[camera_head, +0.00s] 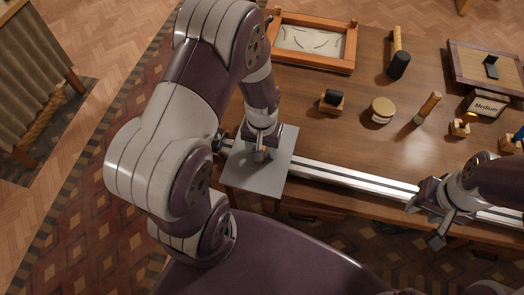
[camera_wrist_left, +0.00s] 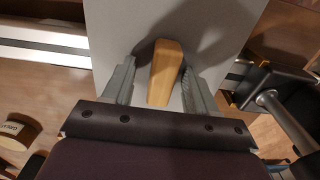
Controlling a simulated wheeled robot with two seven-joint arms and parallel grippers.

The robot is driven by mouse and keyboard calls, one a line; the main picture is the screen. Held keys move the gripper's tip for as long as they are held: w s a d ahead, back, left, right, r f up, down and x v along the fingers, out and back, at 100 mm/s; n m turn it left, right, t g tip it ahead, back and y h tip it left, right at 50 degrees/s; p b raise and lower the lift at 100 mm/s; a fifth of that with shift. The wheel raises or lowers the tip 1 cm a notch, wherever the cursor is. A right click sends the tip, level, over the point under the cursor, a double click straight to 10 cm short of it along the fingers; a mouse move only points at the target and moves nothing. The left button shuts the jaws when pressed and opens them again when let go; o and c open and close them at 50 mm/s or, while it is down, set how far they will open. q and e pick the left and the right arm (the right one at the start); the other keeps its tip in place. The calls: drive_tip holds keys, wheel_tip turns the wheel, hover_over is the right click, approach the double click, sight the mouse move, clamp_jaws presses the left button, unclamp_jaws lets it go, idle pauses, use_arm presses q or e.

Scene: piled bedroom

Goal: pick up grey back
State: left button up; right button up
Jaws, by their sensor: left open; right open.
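The grey back is a flat grey square plate (camera_head: 243,175) lying over the metal rail at the table's front left. It fills the top middle of the left wrist view (camera_wrist_left: 120,30), with a pale wooden block-like grip (camera_wrist_left: 165,72) on it. My left gripper (camera_head: 262,152) is over the plate. In the left wrist view its open fingers (camera_wrist_left: 160,85) stand on either side of the wooden grip, with a gap on both sides. My right gripper (camera_head: 425,222) is open and empty at the front edge, far right of the plate.
A silver rail (camera_head: 345,178) runs along the front of the wooden table (camera_head: 320,130).

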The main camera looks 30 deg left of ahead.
use_arm(q)
drive_tip(key=shift+s+d, duration=0.1)
drive_tip(key=shift+d, duration=0.05)
drive_tip(key=shift+a, duration=0.35)
clamp_jaws()
drive_tip(key=shift+d, duration=0.15)
